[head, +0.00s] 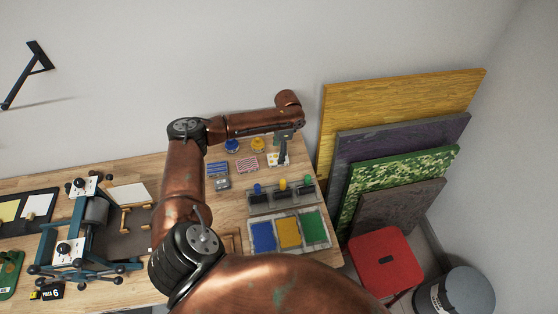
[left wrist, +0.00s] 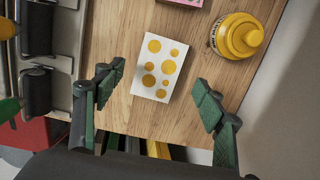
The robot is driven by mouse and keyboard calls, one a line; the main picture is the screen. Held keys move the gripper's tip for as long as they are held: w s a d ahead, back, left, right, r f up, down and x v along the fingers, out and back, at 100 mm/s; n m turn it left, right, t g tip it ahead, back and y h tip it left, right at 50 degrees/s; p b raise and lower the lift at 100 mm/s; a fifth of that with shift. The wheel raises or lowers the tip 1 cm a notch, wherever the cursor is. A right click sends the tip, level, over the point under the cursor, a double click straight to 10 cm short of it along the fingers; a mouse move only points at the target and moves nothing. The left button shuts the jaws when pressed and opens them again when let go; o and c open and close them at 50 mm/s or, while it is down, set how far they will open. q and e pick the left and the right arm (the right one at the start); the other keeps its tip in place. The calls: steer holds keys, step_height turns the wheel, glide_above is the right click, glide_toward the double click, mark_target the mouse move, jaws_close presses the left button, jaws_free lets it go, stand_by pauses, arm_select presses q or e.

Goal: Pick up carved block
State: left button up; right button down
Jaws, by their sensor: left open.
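A flat white block with yellow dots (left wrist: 157,68) lies on the wooden table near its edge in the left wrist view. In the head view this dotted block (head: 272,159) is partly hidden by my left gripper (head: 284,150). In the left wrist view the fingers of my left gripper (left wrist: 158,95) are spread, one on each side of the block, with nothing held. Whether the fingertips are down at block height is not clear. Other patterned blocks lie to the left in the head view: a blue striped one (head: 217,168), a grey one (head: 221,184) and a pink one (head: 247,165). My right gripper is not in view.
A yellow bottle (left wrist: 240,36) stands close to the right finger; a blue bottle (head: 232,146) is farther left. A roller rack (head: 262,208) and blue, yellow and green ink trays (head: 290,233) are nearer. A press (head: 72,246) stands left. Coloured panels (head: 400,110) lean right.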

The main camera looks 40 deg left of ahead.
arm_select(q)
steer(key=shift+s+f, duration=0.15)
steer(key=shift+f, duration=1.7)
steer(key=shift+c, duration=0.5)
steer(key=c, duration=1.2)
